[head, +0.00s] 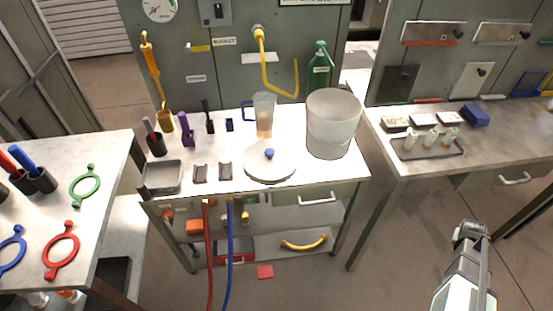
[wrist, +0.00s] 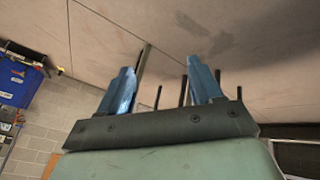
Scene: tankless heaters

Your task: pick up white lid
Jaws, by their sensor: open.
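The white lid (head: 260,171) is a flat round disc with a blue knob (head: 269,153) on top. It lies near the front edge of the middle table in the head view, in front of a white bucket (head: 333,125). My gripper shows in the wrist view (wrist: 162,88) with its two blue fingers apart and nothing between them. It faces a ceiling-like surface and a brick wall, and the lid is not in that view. In the head view my arm is at the lower right, well apart from the lid; the fingertips cannot be made out there.
A measuring jug (head: 264,114) stands behind the lid, and a green bottle (head: 319,68) is farther back. A grey tray (head: 161,177) and small dark blocks lie to the left. Red and blue hoses hang below the front edge. Open floor separates my arm from the table.

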